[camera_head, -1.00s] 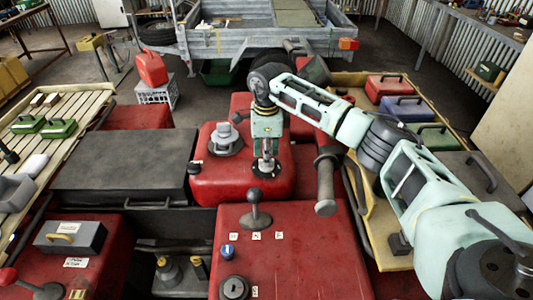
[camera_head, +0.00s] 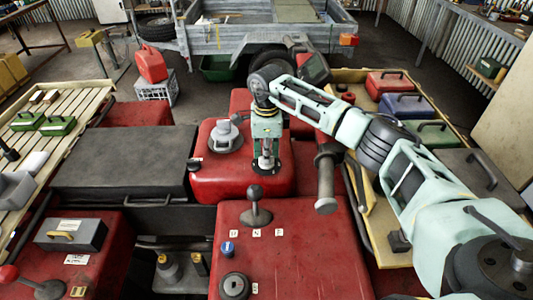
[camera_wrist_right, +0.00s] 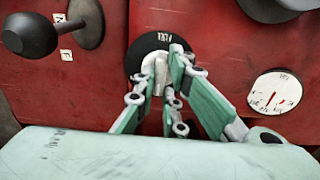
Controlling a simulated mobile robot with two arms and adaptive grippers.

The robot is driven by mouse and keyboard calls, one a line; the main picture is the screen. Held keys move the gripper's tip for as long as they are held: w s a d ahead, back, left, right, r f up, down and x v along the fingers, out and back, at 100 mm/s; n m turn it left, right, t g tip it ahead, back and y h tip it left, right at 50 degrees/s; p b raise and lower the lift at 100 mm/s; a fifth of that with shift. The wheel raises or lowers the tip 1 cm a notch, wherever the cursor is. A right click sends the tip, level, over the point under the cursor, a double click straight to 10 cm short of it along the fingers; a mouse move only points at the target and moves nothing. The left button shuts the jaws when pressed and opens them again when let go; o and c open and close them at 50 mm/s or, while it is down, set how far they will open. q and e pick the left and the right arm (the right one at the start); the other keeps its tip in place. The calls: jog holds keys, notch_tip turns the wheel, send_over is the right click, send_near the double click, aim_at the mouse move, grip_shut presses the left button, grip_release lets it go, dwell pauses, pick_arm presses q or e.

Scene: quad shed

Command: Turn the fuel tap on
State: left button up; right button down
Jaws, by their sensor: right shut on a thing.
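The fuel tap has a round black plate (camera_wrist_right: 147,46) with a pale label on the red tank (camera_head: 230,185). In the head view the plate's edge (camera_head: 281,169) shows below my right gripper (camera_head: 266,159). The tap's pale lever (camera_wrist_right: 158,70) stands between the fingers of my right gripper (camera_wrist_right: 168,76) in the wrist view. The right gripper points down and is shut on the lever. Its fingers hide part of the lever and plate, and the label is too small to read surely. My left gripper is not in view.
A round filler cap (camera_head: 224,136) sits left of the tap. A white gauge (camera_wrist_right: 274,93) is right of it in the wrist view. A black-knobbed lever (camera_head: 256,206) stands in front, and a dark handlebar grip (camera_head: 326,182) is close on the right.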

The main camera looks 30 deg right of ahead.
jog(key=shift+m, duration=0.3)
jog(key=shift+m+b, duration=0.5)
jog(key=shift+m, duration=0.4)
jog(key=m, duration=0.2)
jog(key=shift+m+b, duration=0.3)
jog(key=m, duration=0.3)
jog(key=shift+b, duration=0.3)
jog(key=shift+m, duration=2)
jog(key=c, duration=1.8)
grip_release()
jog(key=shift+r, duration=0.15)
